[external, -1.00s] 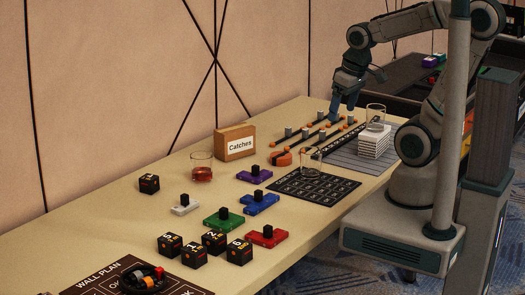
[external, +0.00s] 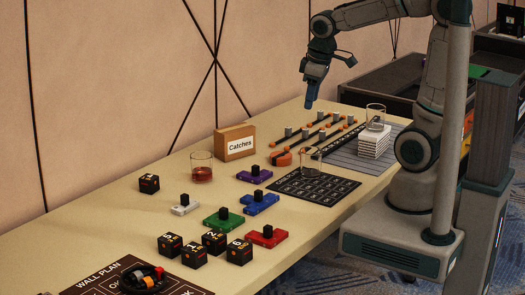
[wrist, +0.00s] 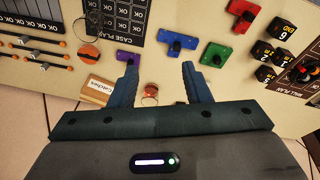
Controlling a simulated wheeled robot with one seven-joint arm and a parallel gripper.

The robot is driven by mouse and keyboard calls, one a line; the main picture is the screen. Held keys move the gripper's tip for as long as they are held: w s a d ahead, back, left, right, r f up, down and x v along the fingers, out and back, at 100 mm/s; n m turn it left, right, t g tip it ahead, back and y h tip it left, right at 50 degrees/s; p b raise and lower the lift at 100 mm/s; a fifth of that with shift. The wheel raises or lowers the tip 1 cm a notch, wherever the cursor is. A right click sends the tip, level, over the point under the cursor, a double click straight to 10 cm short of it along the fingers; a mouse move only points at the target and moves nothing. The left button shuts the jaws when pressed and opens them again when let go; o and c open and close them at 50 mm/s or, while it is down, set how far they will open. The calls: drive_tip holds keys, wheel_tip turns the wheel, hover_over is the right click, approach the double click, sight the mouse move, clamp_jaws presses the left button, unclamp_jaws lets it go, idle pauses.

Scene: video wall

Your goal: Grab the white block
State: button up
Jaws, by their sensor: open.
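The white block (external: 184,207) lies on the table, a flat white base with a black knob on top, left of the green block (external: 223,219). In the wrist view I cannot make it out clearly. My gripper (external: 309,103) is raised above the far part of the table, well away from the white block. In the wrist view my gripper (wrist: 158,75) is open, with nothing held between its two dark blue fingers.
Purple (external: 254,175), blue (external: 261,203) and red (external: 267,237) blocks lie near. Several black cubes (external: 195,254) stand in front. A glass (external: 202,168) and the Catches box (external: 235,143) stand behind.

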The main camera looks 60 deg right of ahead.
drive_tip(key=w+a+n+b, duration=0.2)
drive_tip(key=w+a+n, duration=0.25)
drive_tip(key=w, duration=0.45)
drive_tip(key=n+g+b, duration=0.2)
drive_tip(key=n+b, duration=0.2)
drive_tip(key=n, duration=0.6)
hover_over(185, 195)
wheel_tip(185, 195, down, 16)
drive_tip(key=f, duration=0.8)
drive_tip(key=shift+w+d, duration=0.1)
drive_tip(key=shift+w, duration=0.25)
drive_tip(key=shift+s+f, duration=0.15)
drive_tip(key=shift+f, duration=1.25)
drive_tip(key=shift+s+f, duration=0.1)
drive_tip(key=shift+f, duration=1.3)
drive_tip(key=c, duration=0.8)
